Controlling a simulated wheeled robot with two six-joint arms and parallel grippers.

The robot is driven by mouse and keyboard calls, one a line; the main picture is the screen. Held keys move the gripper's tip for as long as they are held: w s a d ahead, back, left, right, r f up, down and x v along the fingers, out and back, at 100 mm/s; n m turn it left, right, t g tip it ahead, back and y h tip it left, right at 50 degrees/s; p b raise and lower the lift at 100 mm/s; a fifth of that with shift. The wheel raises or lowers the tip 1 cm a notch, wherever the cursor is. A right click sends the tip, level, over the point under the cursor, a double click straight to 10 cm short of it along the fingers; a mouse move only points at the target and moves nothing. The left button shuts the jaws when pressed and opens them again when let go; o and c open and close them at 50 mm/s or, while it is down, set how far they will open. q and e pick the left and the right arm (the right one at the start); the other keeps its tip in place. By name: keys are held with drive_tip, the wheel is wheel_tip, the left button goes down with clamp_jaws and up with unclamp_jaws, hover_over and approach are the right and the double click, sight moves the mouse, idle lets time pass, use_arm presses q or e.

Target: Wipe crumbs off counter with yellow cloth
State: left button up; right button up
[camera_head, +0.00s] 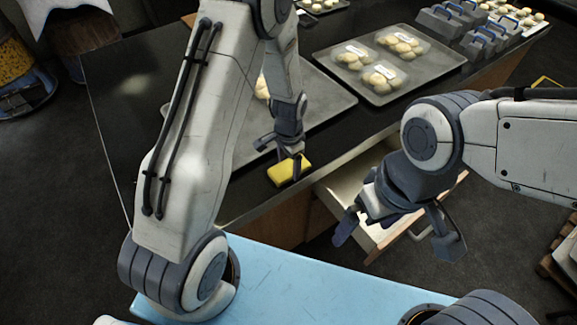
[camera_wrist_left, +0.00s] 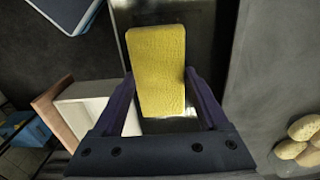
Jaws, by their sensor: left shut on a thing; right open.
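The yellow cloth (camera_head: 289,170) is a small thick block near the front edge of the dark counter (camera_head: 130,110). My left gripper (camera_head: 283,160) is shut on it. In the left wrist view the cloth (camera_wrist_left: 158,70) sits between the two fingers of my left gripper (camera_wrist_left: 160,95) and reaches out past them. My right gripper (camera_head: 395,232) is open and empty, in front of the counter above the open drawer. I cannot make out any crumbs; my left arm hides part of the counter.
A grey tray (camera_head: 425,85) holds bagged buns (camera_head: 401,46). Another tray (camera_head: 335,103) lies partly behind my left arm. Grey metal boxes (camera_head: 450,25) with blue handles stand at the back right. An open drawer (camera_head: 350,185) juts from the counter front. The counter's left part is bare.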

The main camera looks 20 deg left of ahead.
use_arm(q)
drive_tip(key=shift+w+a, duration=0.5)
drive_tip(key=shift+a, duration=0.2)
drive_tip(key=shift+w+a, duration=0.5)
drive_tip(key=shift+a, duration=0.15)
drive_tip(key=shift+w+d+f, duration=0.1)
drive_tip(key=shift+w+d, duration=0.6)
drive_tip(key=shift+w, duration=0.15)
drive_tip(key=shift+s+d+p, duration=0.35)
drive_tip(key=shift+s+d, duration=1)
drive_tip(key=shift+d, duration=0.25)
drive_tip(key=shift+w+r+p, duration=0.1)
drive_tip(key=shift+r+p, duration=2.35)
drive_tip(key=shift+r, duration=0.65)
wheel_tip(320, 180, up, 3)
drive_tip(key=shift+p, duration=1.25)
